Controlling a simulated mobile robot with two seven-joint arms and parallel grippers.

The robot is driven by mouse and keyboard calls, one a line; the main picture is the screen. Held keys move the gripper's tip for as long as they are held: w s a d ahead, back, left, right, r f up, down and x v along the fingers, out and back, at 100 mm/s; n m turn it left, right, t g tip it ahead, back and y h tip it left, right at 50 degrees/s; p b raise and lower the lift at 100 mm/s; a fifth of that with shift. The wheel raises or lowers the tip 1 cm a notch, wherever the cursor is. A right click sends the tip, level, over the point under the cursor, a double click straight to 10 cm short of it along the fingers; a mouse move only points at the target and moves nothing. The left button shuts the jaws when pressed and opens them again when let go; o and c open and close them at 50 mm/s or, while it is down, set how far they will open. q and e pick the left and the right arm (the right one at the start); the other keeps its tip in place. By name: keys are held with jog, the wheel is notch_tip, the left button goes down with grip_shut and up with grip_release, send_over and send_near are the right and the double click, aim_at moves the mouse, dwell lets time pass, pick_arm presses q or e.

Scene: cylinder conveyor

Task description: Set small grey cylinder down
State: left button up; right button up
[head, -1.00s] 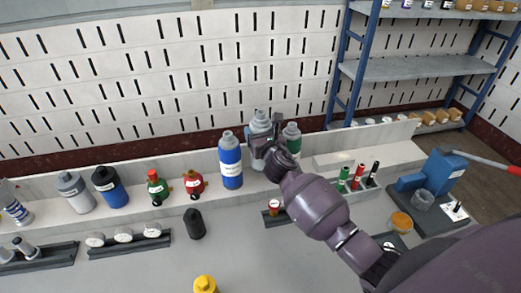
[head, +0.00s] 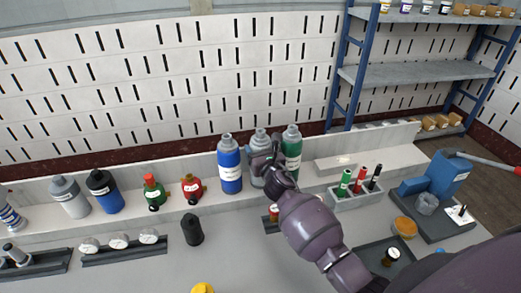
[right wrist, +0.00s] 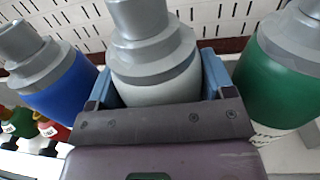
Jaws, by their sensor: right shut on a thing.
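The small grey cylinder (head: 260,143) is a grey bottle-like cylinder with a stepped cap, standing upright at the back ledge between a blue cylinder (head: 229,166) and a green one (head: 292,150). My right gripper (head: 264,163) is shut around its body. In the right wrist view, the grey cylinder (right wrist: 150,65) sits between the two blue-grey fingers of the gripper (right wrist: 160,95). Its base is hidden by the gripper, so I cannot tell whether it touches the ledge. My left gripper is not in view.
The blue (right wrist: 60,85) and green (right wrist: 275,85) cylinders stand close on either side in the wrist view. A marker holder (head: 356,195) and a blue machine (head: 440,178) stand to the right.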

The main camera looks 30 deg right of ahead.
jog(key=o, duration=1.3)
jog(key=shift+f, duration=0.15)
jog(key=o, duration=0.4)
jog(key=shift+s+r, duration=0.15)
jog(key=shift+r, duration=0.1)
jog(key=shift+s+a+p, duration=0.15)
jog(key=shift+s+a, duration=0.2)
jog(key=shift+s, duration=1.6)
jog(key=shift+s+a+p, duration=0.15)
jog(key=shift+s+a, duration=0.2)
jog(key=shift+s, duration=1.55)
jog(key=shift+s+a+p, duration=0.15)
jog(key=shift+s+a, duration=0.2)
jog(key=shift+s, duration=1.6)
jog(key=shift+f, duration=0.1)
